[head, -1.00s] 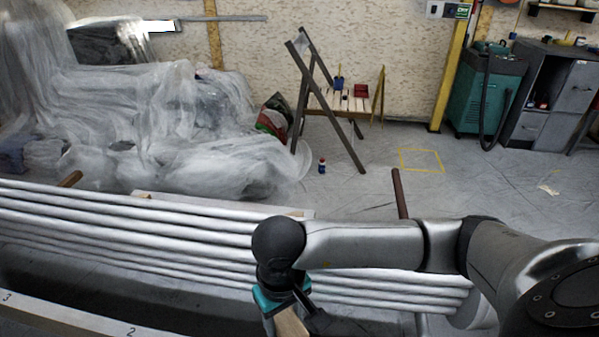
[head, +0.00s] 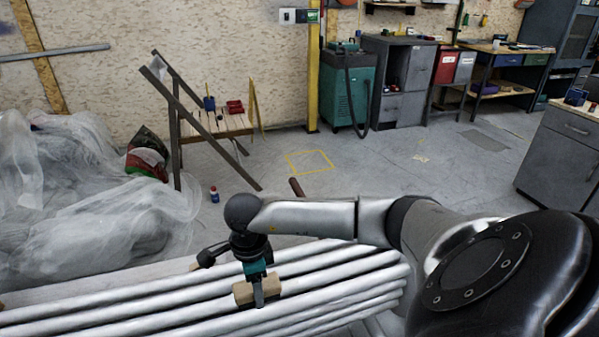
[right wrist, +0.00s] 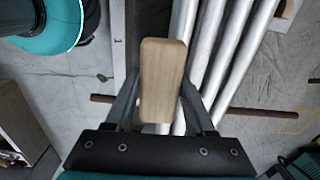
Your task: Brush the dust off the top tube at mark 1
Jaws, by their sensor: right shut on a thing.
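A stack of long grey-white tubes (head: 330,273) runs across the bottom of the head view. They also show in the right wrist view (right wrist: 232,48). My right gripper (head: 258,288) is shut on a wooden-backed brush (head: 242,293), over the tubes. The brush's wooden back (right wrist: 163,75) lies between the fingers in the right wrist view; its bristles are hidden. I cannot tell whether the brush touches a tube. No numbered mark can be read now. Any dust is too faint to tell. My left gripper is not in view.
A brown rod end (head: 296,187) rises behind the tubes. A plastic-covered heap (head: 90,205) stands at left, with a small bottle (head: 214,194) on the floor nearby. A grey cabinet (head: 555,150) stands at right.

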